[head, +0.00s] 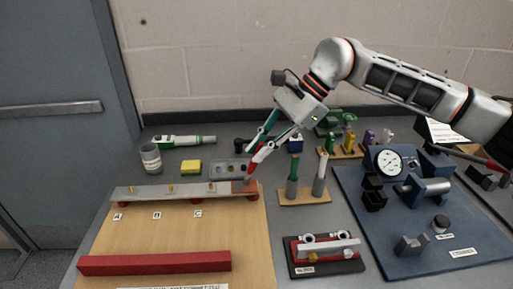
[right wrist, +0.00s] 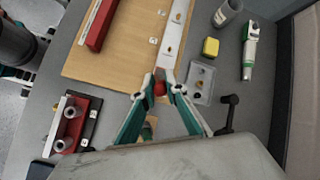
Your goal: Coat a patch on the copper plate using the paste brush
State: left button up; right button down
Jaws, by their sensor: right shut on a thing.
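The long metal bar (head: 170,191) lies along the back of the wooden board, with a copper-coloured plate (head: 244,187) at its right end. My right gripper (head: 256,162) is shut just above that copper end, its fingers pointing down and left. In the right wrist view its fingertips (right wrist: 160,88) close around a small red piece. I take this for part of the paste brush, but most of it is hidden by the fingers. I cannot tell whether it touches the copper. The left gripper is not in view.
A grey jar (head: 151,158), yellow sponge (head: 191,167) and grey tray (head: 231,169) stand behind the bar. A wooden stand (head: 304,196) with upright tools is close on the right. A red bar (head: 155,262) lies at the board's front; bare board lies between.

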jog(key=shift+d, duration=0.3)
jog(key=shift+a, duration=0.85)
jog(key=shift+d, duration=0.85)
jog(key=shift+r+p, duration=1.4)
jog(key=shift+r, duration=0.7)
jog(key=shift+f, duration=0.1)
jog(key=shift+s+a+f+b, duration=0.15)
jog(key=shift+s+f+b, duration=0.05)
jog(key=shift+f+b, duration=0.2)
jog(key=shift+s+a+f+b, duration=0.1)
jog(key=shift+s+f+b, duration=0.15)
jog(key=shift+f, duration=0.25)
jog(key=shift+s+a+f+b, duration=0.3)
jog(key=shift+f+b, duration=0.15)
jog(key=shift+f, duration=0.15)
